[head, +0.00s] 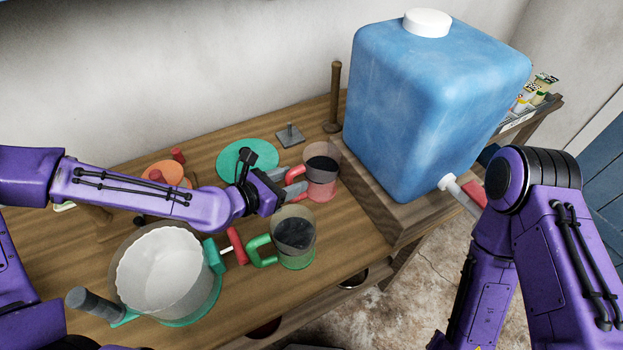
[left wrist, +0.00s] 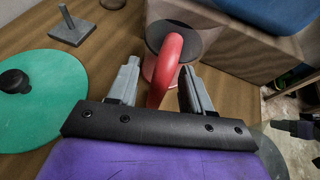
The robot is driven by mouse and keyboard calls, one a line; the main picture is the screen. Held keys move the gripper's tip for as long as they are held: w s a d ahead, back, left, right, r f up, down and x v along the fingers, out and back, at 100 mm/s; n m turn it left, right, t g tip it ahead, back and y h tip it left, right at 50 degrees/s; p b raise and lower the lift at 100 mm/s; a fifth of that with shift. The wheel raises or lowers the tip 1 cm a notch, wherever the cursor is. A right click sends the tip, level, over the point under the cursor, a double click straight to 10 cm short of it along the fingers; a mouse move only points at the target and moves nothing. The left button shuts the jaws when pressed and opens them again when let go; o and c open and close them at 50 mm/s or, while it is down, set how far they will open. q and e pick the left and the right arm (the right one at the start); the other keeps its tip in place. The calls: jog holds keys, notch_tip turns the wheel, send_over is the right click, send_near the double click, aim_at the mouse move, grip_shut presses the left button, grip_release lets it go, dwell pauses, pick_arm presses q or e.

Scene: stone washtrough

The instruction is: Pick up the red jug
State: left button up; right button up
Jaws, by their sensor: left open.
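The red jug (head: 322,185) stands upright on the wooden table beside the blue tank's stand. Its body is see-through with a dark inside, and its red handle faces my left gripper (head: 293,183). In the left wrist view the handle of the red jug (left wrist: 168,60) lies between the two grey fingers of my left gripper (left wrist: 157,90), which are open with gaps beside it. Whether a finger touches the handle I cannot tell.
A green-handled jug (head: 294,240) stands just in front. A pale pot (head: 163,268) sits nearer, front left. A green lid (head: 240,158) lies behind my left gripper. A large blue tank (head: 425,110) stands close on the right, with a wooden post (head: 335,95) behind.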

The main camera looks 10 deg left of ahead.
pick_arm(q)
jog(key=shift+w+d+f, duration=0.1)
jog(key=shift+c, duration=0.9)
grip_shut()
